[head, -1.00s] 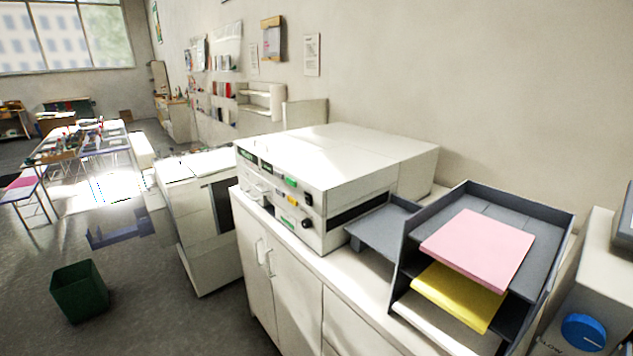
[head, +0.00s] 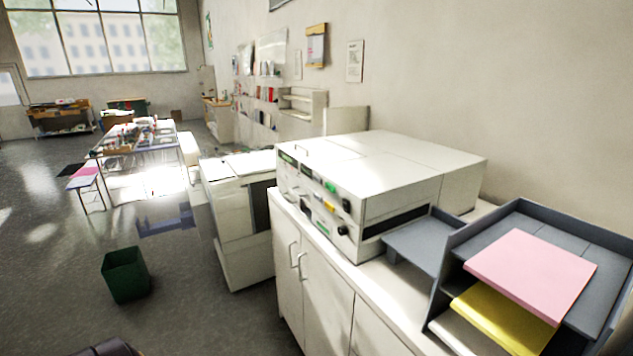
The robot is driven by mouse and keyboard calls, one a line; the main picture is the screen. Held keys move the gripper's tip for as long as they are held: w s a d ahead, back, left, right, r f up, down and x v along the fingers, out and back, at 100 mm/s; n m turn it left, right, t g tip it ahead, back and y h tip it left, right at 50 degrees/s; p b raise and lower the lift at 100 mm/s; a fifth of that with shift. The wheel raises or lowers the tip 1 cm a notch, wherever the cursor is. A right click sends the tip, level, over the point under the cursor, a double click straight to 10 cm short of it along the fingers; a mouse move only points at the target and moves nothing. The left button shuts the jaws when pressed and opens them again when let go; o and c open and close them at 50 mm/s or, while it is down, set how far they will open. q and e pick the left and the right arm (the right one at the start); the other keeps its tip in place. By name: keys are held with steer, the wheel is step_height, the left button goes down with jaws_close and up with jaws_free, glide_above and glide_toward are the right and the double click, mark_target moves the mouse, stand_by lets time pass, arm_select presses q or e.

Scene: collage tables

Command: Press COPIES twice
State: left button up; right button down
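A white box-shaped machine (head: 400,205) stands on a white cabinet in the head view. Its front panel (head: 312,190) carries small green, yellow and black controls and dark display strips. The labels are too small to read, so I cannot tell which control is COPIES. A grey output tray (head: 418,240) juts from its right side. Neither gripper shows in the view.
A dark grey paper tray holds pink paper (head: 530,272) and yellow paper (head: 505,318) at the right. The white cabinet (head: 318,290) stands below. A green bin (head: 125,274) is on the floor at left. A second white machine (head: 240,215) stands behind. Open floor lies at left.

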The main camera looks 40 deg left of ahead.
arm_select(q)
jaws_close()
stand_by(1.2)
